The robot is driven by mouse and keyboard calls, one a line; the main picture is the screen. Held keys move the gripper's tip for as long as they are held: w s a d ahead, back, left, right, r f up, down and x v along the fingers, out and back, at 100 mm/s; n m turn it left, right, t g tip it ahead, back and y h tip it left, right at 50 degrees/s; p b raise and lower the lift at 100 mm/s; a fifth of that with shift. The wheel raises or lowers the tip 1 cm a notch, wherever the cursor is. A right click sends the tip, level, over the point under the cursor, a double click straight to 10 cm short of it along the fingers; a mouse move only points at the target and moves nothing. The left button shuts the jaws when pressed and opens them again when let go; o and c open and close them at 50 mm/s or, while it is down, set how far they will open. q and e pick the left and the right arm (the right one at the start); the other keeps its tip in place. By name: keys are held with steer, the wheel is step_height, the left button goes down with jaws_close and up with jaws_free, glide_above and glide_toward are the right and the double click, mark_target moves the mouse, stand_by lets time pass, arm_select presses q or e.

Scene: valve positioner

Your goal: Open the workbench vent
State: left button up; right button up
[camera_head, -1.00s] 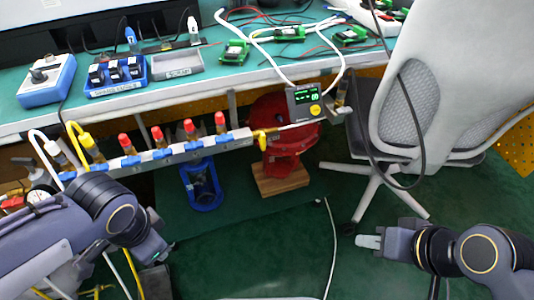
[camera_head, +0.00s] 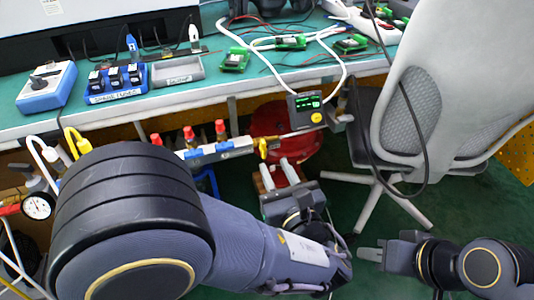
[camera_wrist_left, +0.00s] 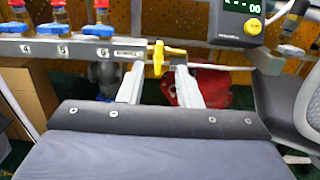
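A yellow valve handle (camera_head: 265,146) sits at the right end of the grey manifold (camera_head: 221,152) under the bench edge. In the left wrist view the yellow handle (camera_wrist_left: 158,58) points up and down, just right of an end label too small to read. My left gripper (camera_head: 278,173) is open and empty just below the handle in the head view. In the left wrist view its two fingers (camera_wrist_left: 158,82) stand apart on either side of and below the handle, with no clear contact. My right gripper (camera_head: 369,250) hangs over the floor at lower right, away from the valve.
Red-capped valves (camera_head: 220,130) with blue handles line the manifold. A display box (camera_head: 306,108) with a yellow button is right of the yellow handle. A red object (camera_head: 300,140) is behind the gripper. An office chair (camera_head: 410,115) stands to the right, with a dark cable hanging before it.

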mark_target(264, 148)
arm_select(q)
steer(key=b+x, duration=0.1)
steer(key=x, duration=0.5)
jaws_close()
